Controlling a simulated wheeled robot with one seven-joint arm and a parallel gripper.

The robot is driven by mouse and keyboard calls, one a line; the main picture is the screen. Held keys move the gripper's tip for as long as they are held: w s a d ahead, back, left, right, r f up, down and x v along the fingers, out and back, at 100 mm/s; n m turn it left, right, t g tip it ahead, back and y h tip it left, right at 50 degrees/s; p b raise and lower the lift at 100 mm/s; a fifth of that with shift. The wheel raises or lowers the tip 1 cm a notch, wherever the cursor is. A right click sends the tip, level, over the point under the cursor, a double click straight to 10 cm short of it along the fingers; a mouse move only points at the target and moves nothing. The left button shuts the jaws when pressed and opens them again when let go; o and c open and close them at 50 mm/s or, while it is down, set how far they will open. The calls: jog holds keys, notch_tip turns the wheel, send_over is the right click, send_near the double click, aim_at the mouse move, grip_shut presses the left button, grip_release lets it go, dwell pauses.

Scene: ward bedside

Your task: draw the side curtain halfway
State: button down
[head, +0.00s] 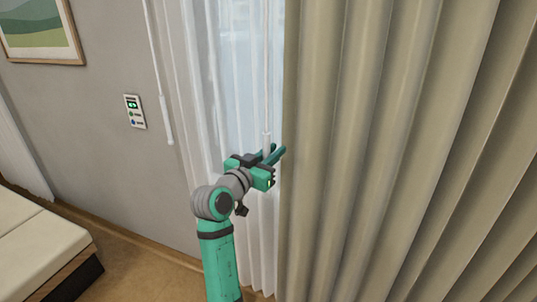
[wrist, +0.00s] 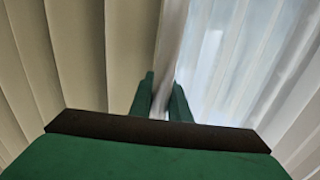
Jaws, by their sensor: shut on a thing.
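The side curtain (head: 345,150) is a beige pleated drape filling the right half of the head view; its left edge hangs near the middle. A thin pale draw wand (head: 266,70) hangs along that edge, with a thicker handle at its lower end. My gripper (head: 275,154) is shut on the wand's lower end, beside the curtain's edge. In the wrist view the wand (wrist: 168,60) runs between my two green fingers (wrist: 163,100), with the beige curtain (wrist: 105,50) on the left. The fingers hide part of the handle.
A white sheer curtain (head: 190,60) hangs over the bright window (head: 240,70). A second white wand (head: 165,115) hangs further left. A wall control panel (head: 135,111) and a framed picture (head: 40,30) are on the grey wall. A bed (head: 35,235) stands at lower left.

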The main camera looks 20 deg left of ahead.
jog(key=shift+w+a, duration=0.1)
jog(key=shift+a, duration=0.3)
jog(key=c, duration=1.7)
grip_release()
jog(key=shift+o, duration=0.2)
jog(key=v, duration=1.1)
jog(key=shift+w, duration=0.15)
